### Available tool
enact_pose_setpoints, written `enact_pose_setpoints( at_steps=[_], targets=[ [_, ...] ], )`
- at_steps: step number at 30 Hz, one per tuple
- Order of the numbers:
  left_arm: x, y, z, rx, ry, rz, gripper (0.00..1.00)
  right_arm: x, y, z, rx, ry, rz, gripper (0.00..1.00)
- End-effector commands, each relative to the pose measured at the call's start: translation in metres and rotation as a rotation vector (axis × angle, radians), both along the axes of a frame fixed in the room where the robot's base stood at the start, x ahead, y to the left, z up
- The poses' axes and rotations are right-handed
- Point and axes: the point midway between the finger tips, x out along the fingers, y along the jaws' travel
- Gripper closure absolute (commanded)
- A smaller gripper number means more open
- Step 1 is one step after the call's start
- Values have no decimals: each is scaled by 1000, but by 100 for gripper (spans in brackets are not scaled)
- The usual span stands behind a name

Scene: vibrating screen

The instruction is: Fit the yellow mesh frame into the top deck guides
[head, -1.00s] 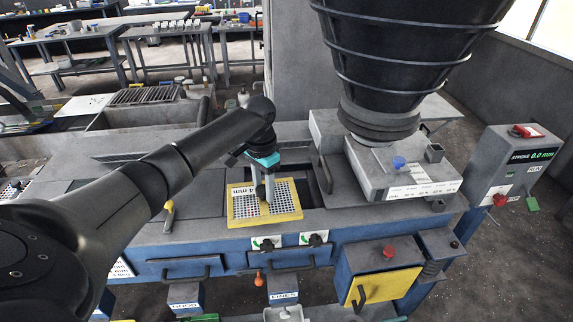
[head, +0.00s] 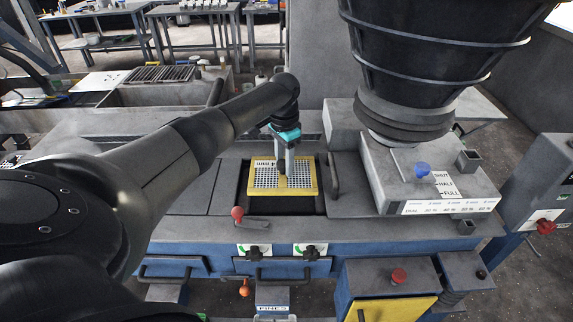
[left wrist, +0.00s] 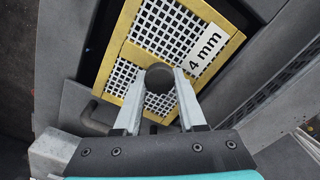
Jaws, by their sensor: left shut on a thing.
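The yellow mesh frame (head: 301,178), with a pale perforated mesh and a "4 mm" label, lies over the rear part of the dark top deck opening (head: 285,206). My left gripper (head: 283,180) comes down on its middle from above. In the left wrist view the left gripper (left wrist: 158,82) is shut on a dark round knob at the frame's centre bar, with the mesh frame (left wrist: 165,32) filling the upper middle. The deck guides do not show clearly, and I cannot tell whether the frame's edges touch them. My right gripper is out of view.
A red-knobbed lever (head: 237,213) stands at the opening's front left. A dark handle (head: 334,176) is close to the frame's right. The grey feed box (head: 415,180) under the black hopper (head: 430,50) bounds the right side. Flat deck plates lie to the left.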

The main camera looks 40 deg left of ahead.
Motion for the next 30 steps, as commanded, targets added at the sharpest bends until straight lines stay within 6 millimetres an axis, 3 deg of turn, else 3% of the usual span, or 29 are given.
enact_pose_setpoints(
  at_steps=[9, 15, 30],
  targets=[
    [0, 0, 2, 0, -2, 1, 100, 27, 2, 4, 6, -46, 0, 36],
    [0, 0, 4, -2, -1, 1, 100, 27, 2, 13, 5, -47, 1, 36],
    [0, 0, -47, -3, -2, 2, 100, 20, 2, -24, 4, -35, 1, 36]
  ],
)
